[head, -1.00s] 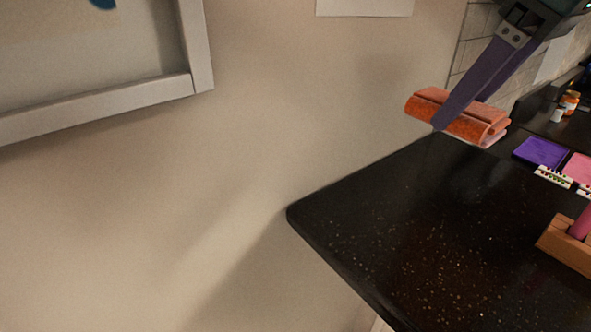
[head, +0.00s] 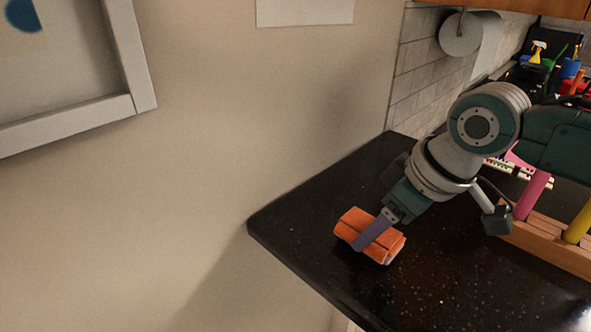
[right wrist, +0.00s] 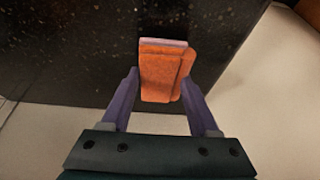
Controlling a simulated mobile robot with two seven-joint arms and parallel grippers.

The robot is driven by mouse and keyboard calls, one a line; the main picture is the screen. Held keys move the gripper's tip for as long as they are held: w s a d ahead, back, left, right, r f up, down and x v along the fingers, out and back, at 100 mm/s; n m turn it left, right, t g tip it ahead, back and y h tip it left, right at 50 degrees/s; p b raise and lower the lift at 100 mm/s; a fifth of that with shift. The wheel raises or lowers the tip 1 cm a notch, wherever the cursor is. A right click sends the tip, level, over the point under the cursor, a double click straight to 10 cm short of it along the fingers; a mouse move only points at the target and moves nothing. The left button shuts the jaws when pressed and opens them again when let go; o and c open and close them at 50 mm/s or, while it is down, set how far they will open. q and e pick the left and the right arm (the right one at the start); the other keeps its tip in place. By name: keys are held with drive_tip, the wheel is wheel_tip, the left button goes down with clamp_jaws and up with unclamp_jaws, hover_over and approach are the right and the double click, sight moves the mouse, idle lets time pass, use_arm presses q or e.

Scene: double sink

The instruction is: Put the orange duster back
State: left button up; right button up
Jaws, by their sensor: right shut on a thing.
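The orange duster (head: 349,226) is a folded, block-shaped cloth near the front left edge of the black speckled counter (head: 300,215). My right gripper (head: 366,238) is shut on it, with a purple finger across its side. In the right wrist view the duster (right wrist: 160,75) sits between the two purple fingers of the right gripper (right wrist: 160,88), with the counter's edge behind it. I cannot tell whether the duster touches the counter or hangs just above it. My left gripper is not in view.
A wooden rack (head: 545,247) with coloured rods stands on the counter at the right. A paper roll (head: 463,34) hangs on the tiled wall. Bottles, one a yellow sprayer (head: 537,50), stand at the back right. The counter's left corner is clear.

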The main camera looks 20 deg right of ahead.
drive_tip(key=shift+f, duration=0.5)
drive_tip(key=shift+f, duration=0.1)
drive_tip(key=o, duration=1.2)
drive_tip(key=shift+r, duration=0.4)
drive_tip(key=p+v, duration=0.1)
drive_tip(key=v, duration=0.9)
drive_tip(key=s+a+f, duration=0.1)
drive_tip(key=s+a, duration=0.1)
drive_tip(key=s, duration=0.3)
drive_tip(key=s+a+f+m+h, duration=0.1)
drive_tip(key=s+a, duration=0.2)
drive_tip(key=s, duration=0.3)
drive_tip(key=s+a+f+m, duration=0.1)
drive_tip(key=s+a+f, duration=0.1)
drive_tip(key=s, duration=0.3)
drive_tip(key=shift+s+a+g+h, duration=0.3)
drive_tip(key=shift+a, duration=0.2)
